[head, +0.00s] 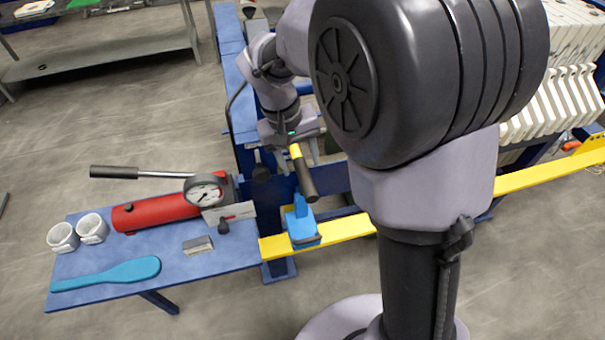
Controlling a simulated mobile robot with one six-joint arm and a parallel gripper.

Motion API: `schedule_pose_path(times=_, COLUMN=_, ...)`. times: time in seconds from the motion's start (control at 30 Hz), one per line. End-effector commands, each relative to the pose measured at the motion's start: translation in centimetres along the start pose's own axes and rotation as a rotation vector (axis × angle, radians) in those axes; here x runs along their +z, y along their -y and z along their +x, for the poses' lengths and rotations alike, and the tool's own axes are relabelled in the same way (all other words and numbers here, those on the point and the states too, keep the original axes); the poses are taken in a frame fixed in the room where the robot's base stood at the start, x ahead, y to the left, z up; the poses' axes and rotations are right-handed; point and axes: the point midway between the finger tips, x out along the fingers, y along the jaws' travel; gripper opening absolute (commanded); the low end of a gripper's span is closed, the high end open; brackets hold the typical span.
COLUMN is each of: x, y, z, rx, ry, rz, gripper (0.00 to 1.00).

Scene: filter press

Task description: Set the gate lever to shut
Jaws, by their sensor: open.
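A lever-like handle (304,178) with a yellow upper part and a dark grip shows near the middle of the head view, tilted toward the lower right. It may be the gate lever; I see no label or marks that tell its setting. A blue block with an upright tab (302,228) sits on the yellow rail just below it. My gripper (285,155) is open at the end of my arm, close to the handle's upper end. I cannot tell whether it touches the handle. My arm hides part of the press behind.
The yellow rail (345,226) runs right. White plates (560,105) stand at right.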

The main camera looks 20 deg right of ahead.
Motion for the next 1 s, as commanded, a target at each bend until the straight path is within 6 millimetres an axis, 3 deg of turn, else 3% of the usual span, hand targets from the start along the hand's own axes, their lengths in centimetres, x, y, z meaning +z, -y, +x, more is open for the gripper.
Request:
schedule_pose_path(times=0.1, x=0.1, y=0.1, z=3.6, rx=0.000, ry=0.003, rz=0.000, gripper=0.52)
schedule_pose_path(times=0.3, x=0.0, y=0.0, z=6.8, rx=0.000, ry=0.000, rz=0.001, gripper=0.52)
schedule_pose_path(times=0.67, x=0.0, y=0.0, z=7.5, rx=-0.001, ry=-0.001, rz=0.001, gripper=0.52)
schedule_pose_path(times=0.93, x=0.0, y=0.0, z=7.5, rx=-0.001, ry=-0.001, rz=0.001, gripper=0.03)
schedule_pose_path(times=1.0, x=0.0, y=0.0, z=7.5, rx=-0.001, ry=-0.001, rz=0.001, gripper=0.00)
